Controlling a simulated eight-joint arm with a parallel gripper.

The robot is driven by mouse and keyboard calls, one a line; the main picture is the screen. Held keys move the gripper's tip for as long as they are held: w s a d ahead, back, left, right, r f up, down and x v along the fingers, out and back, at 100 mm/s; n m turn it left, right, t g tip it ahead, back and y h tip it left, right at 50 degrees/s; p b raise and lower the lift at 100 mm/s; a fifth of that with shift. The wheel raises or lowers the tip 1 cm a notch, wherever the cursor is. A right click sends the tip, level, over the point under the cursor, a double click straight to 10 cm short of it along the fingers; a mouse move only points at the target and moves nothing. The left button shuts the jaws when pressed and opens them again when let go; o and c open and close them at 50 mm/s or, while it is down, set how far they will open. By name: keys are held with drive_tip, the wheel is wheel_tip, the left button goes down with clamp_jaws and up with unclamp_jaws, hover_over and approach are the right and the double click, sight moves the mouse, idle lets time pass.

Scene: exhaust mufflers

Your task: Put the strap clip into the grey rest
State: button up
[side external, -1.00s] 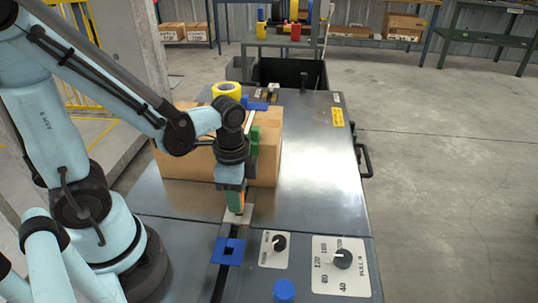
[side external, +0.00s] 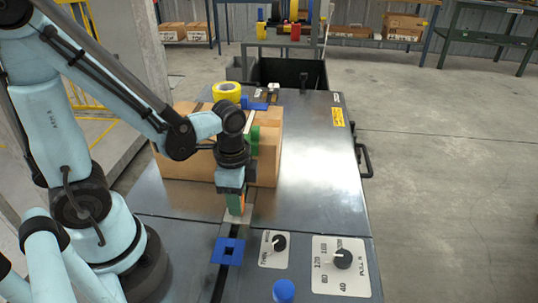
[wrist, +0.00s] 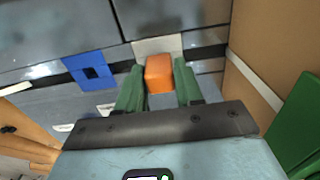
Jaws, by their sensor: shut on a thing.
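The strap clip appears to be the orange block (wrist: 159,73), held between the green fingers of my gripper (wrist: 158,88) in the wrist view. In the side view my gripper (side external: 236,205) points down, with a sliver of orange beside the green. The grey rest appears to be the light grey plate (side external: 241,217) on the bench strip, just below and around the fingertips. It also shows in the wrist view (wrist: 158,45), just beyond the orange block. Whether the block touches the plate cannot be told.
A blue square plate with a hole (side external: 227,251) lies in front of my gripper. A large cardboard box (side external: 200,165) stands close behind, with a green piece (side external: 254,140) on it. Dials (side external: 342,259) and a blue knob (side external: 284,290) sit at front right. The right bench top is clear.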

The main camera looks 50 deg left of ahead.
drive_tip(key=o, duration=1.1)
drive_tip(key=shift+r, duration=0.1)
drive_tip(key=shift+r, duration=5.95)
drive_tip(key=shift+f, duration=0.15)
drive_tip(key=shift+f, duration=4.75)
drive_tip(key=shift+r, duration=0.15)
